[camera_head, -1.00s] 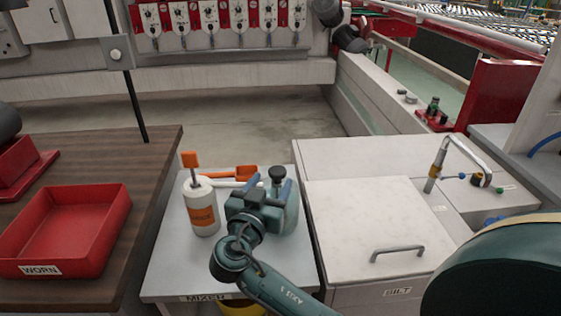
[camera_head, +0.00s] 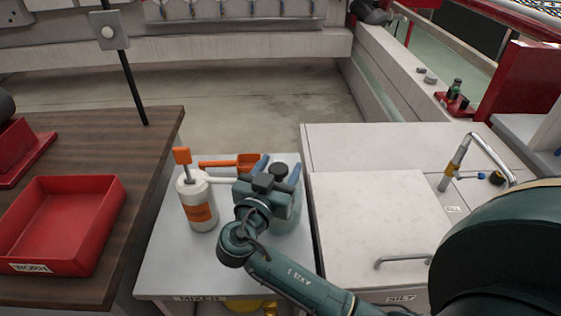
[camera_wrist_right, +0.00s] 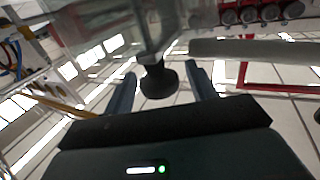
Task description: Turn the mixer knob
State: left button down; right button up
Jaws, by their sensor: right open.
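The mixer's black round knob (camera_head: 279,170) shows at the far side of my right gripper in the head view. In the right wrist view the dark knob (camera_wrist_right: 158,81) sits between the two blue fingers, with a gap on either side. My right gripper (camera_head: 278,168) is open around it, above the small white mixer table (camera_head: 165,270). The mixer body (camera_head: 290,216) is pale and mostly hidden behind the gripper. My left gripper is not in view.
A white bottle with an orange label (camera_head: 199,210) stands close to the left of my right gripper. An orange scoop (camera_head: 222,163) lies behind it. A red tray (camera_head: 112,225) is on the wooden table at left. A white cabinet with a handle (camera_head: 365,220) stands at right.

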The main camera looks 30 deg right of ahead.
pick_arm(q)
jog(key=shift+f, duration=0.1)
pick_arm(e)
jog(key=shift+c, duration=0.5)
jog(key=c, duration=0.8)
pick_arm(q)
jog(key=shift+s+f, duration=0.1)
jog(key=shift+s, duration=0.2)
pick_arm(e)
jog(key=shift+c, duration=0.2)
pick_arm(q)
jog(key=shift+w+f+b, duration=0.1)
jog(key=shift+b, duration=0.25)
pick_arm(e)
jog(key=shift+f+n+t+y, duration=0.1)
jog(key=shift+n+t+y, duration=0.3)
jog(key=shift+t, duration=0.1)
